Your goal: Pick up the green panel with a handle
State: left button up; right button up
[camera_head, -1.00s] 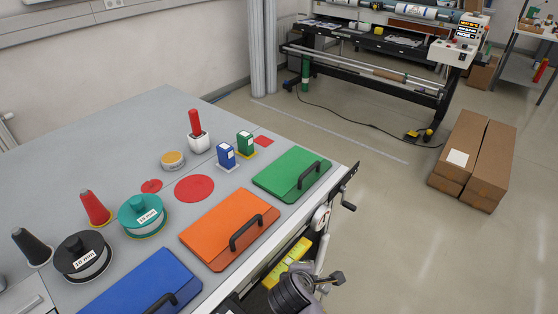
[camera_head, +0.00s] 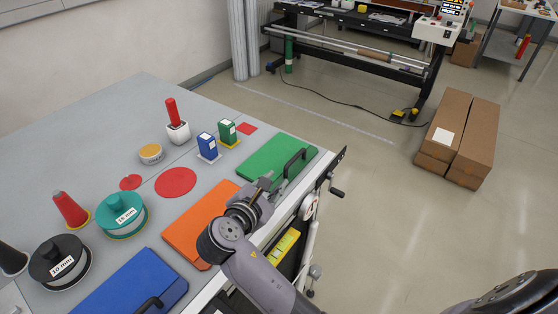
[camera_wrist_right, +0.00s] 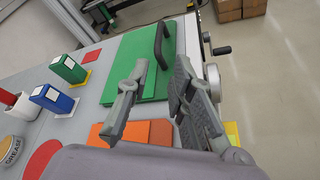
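The green panel (camera_head: 262,157) lies flat near the table's right edge, with its dark handle (camera_head: 293,162) standing up on its right part. In the right wrist view the panel (camera_wrist_right: 128,48) and handle (camera_wrist_right: 162,45) lie just beyond the fingers. My right gripper (camera_head: 272,183) is over the panel's near edge, beside the orange panel. In the right wrist view it (camera_wrist_right: 157,82) is open, with nothing between its fingers. The handle appears apart from the fingertips. My left gripper is not in view.
The orange panel (camera_head: 190,230) and blue panel (camera_head: 130,285) lie nearer on the table. Green (camera_head: 227,131) and blue (camera_head: 207,146) blocks stand left of the green panel. A crank (camera_head: 336,191) sticks out at the table's right side. Cardboard boxes (camera_head: 443,131) stand on the floor.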

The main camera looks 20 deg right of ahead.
jog(key=b, duration=0.9)
send_near(293, 160)
jog(key=x, duration=0.4)
jog(key=shift+d+f, duration=0.15)
jog(key=shift+d, duration=0.1)
jog(key=shift+w+d+f+b, duration=0.1)
jog(key=shift+w+d+b, duration=0.2)
jog(key=shift+w+d, duration=0.2)
jog(key=b+x, duration=0.2)
jog(key=b, duration=0.1)
jog(key=b+x, duration=0.2)
jog(key=shift+w+a+f+b, duration=0.1)
jog(key=shift+a+f+b, duration=0.05)
jog(key=shift+f+b, duration=0.2)
jog(key=shift+w+d+r+b, duration=0.15)
jog(key=shift+w+d+b, duration=0.15)
jog(key=shift+d+b, duration=0.1)
jog(key=shift+c, duration=0.5)
grip_shut()
